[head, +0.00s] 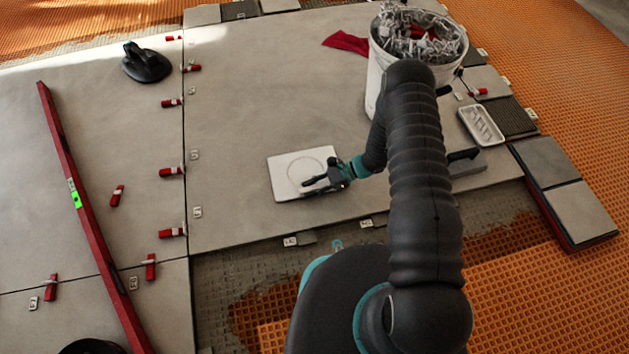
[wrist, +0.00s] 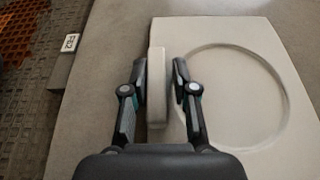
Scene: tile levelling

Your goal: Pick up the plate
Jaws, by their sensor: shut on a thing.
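The plate (head: 291,167) is a pale, nearly square slab with a round ring marked on it. In the head view it appears to lie flat on the large grey tile. My gripper (head: 318,184) is over its lower right part. My gripper (wrist: 160,72) is shut on a pale upright bar (wrist: 157,90) at the plate's edge, with one finger on each side. The bar looks like part of the plate, but its join is hidden.
A white bucket of grey clips (head: 374,85) stands behind my arm, with a red cloth (head: 346,42) beside it. A white tray (head: 481,125) and a trowel (head: 466,163) lie to the right. A red level (head: 88,215) lies left.

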